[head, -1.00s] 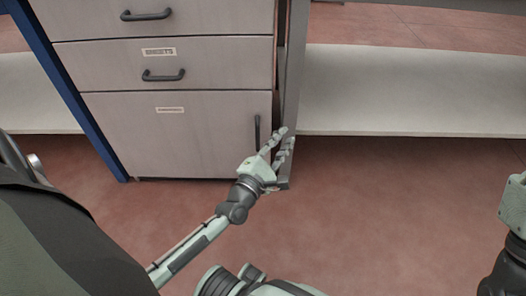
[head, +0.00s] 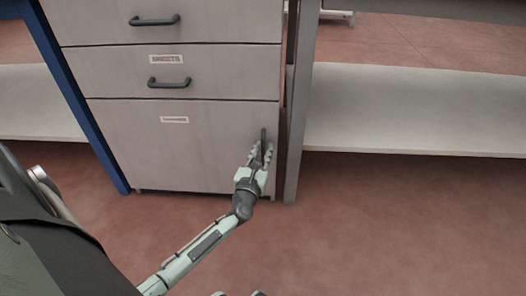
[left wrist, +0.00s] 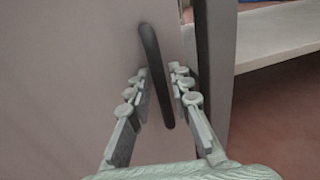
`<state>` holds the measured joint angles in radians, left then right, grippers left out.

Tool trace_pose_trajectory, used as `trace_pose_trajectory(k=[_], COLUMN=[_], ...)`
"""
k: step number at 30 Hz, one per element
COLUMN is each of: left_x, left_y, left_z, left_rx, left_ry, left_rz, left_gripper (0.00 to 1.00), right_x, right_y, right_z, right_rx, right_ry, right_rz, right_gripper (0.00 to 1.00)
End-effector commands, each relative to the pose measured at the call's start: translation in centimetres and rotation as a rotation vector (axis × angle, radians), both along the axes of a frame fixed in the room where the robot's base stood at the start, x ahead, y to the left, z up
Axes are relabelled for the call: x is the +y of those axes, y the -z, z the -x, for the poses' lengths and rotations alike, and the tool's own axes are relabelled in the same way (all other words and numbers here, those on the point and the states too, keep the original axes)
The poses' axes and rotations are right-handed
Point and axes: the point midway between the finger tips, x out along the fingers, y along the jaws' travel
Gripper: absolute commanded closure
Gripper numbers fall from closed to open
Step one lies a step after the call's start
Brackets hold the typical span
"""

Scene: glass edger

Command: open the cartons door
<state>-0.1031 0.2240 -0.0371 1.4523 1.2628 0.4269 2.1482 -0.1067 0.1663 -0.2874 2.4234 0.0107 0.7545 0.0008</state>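The cartons door (head: 190,150) is the large lower front of the grey cabinet, with a small label (head: 174,119) too blurred to read. It looks closed. Its dark upright handle (head: 263,145) is near the right edge. My left gripper (head: 260,155) is at the handle. In the left wrist view my left gripper (left wrist: 160,88) has its fingers apart, one on each side of the handle (left wrist: 157,75), with gaps showing between them and the bar.
Two drawers with dark handles sit above the door, the lower one labelled SHEETS (head: 168,59). A grey post (head: 302,110) stands right beside the door's handle side. A pale low shelf (head: 410,112) extends to the right. The red floor (head: 400,220) in front is clear.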

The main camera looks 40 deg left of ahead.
Motion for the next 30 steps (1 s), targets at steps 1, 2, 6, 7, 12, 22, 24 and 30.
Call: trace_pose_trajectory(k=[1, 2, 6, 7, 12, 22, 24, 30], left_x=[0.05, 0.06, 0.04, 0.04, 0.01, 0.02, 0.01, 0.17], left_y=[0.01, 0.01, -0.01, -0.01, -0.02, -0.01, -0.01, 0.0], left_z=[-0.11, -0.13, -0.13, -0.13, -0.11, -0.1, -0.09, 0.37], left_rx=[0.0, 0.0, 0.0, 0.0, 0.0, 0.0, 0.0, 0.001], left_ry=[0.0, 0.0, 0.0, 0.001, 0.001, 0.001, 0.0, -0.009], left_rz=[0.0, 0.0, -0.001, -0.001, -0.001, -0.001, -0.001, 0.0], left_gripper=[0.8, 0.8, 0.8, 0.8, 1.0, 1.0, 1.0, 1.0], right_x=[0.0, -0.01, -0.01, -0.01, -0.01, -0.01, -0.01, -0.01], right_y=[-0.01, -0.01, -0.01, -0.01, -0.01, 0.0, -0.01, -0.08], right_z=[0.0, -0.01, -0.04, -0.04, -0.04, -0.03, -0.03, -0.01], right_rx=[0.0, 0.0, 0.001, 0.001, 0.001, 0.001, 0.001, 0.0], right_ry=[0.0, 0.0, 0.0, 0.001, 0.001, 0.001, 0.001, 0.001], right_rz=[0.0, 0.0, 0.0, 0.0, 0.0, 0.001, 0.001, 0.001], right_gripper=[0.63, 0.63, 0.63, 0.63, 0.63, 0.63, 0.63, 0.63])
